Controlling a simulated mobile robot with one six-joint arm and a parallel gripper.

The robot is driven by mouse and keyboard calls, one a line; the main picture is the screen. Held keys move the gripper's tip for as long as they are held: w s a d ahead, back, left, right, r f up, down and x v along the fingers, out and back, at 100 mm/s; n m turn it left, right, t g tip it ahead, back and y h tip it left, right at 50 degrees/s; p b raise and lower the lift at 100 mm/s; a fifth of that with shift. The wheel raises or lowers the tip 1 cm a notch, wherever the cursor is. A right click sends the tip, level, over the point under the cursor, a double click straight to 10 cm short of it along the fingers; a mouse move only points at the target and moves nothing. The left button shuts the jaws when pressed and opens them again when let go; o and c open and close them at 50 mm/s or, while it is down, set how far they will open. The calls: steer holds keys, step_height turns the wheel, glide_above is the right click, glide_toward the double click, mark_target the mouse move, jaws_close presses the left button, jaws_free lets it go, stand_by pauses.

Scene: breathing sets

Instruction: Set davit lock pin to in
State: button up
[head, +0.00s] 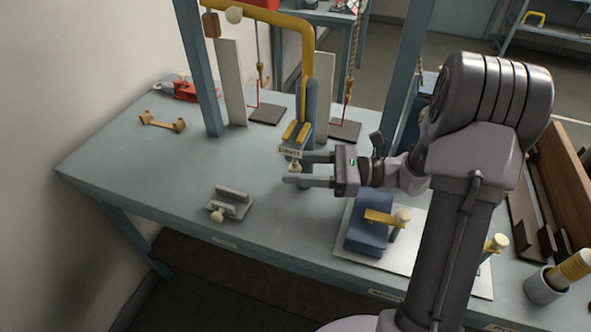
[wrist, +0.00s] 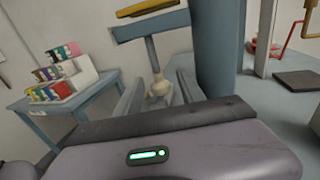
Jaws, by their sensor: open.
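The davit has a blue-grey post (head: 311,100) with a yellow arm (head: 309,50) curving over the table. A small label plate (head: 289,152) sits on the near side of the post. The davit lock pin shows as a pale knob (head: 295,167) just below that plate. In the wrist view the pale knob (wrist: 159,86) hangs on a thin stem below a blue bracket (wrist: 150,26) with a yellow top. My gripper (head: 293,169) is open, with its fingers on either side of the knob; contact cannot be told. It also shows in the wrist view (wrist: 157,88).
A grey bracket with a pale knob (head: 231,202) lies on the table (head: 130,185) to the left. A blue block with a yellow lever (head: 368,236) stands on a plate at the right. Dark square pads (head: 268,115) lie behind. The table's front left is clear.

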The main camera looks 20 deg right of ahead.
steer(key=shift+w+a, duration=0.1)
steer(key=shift+a, duration=0.1)
steer(key=shift+c, duration=0.3)
jaws_close()
stand_by(1.0)
steer(key=shift+r, duration=0.1)
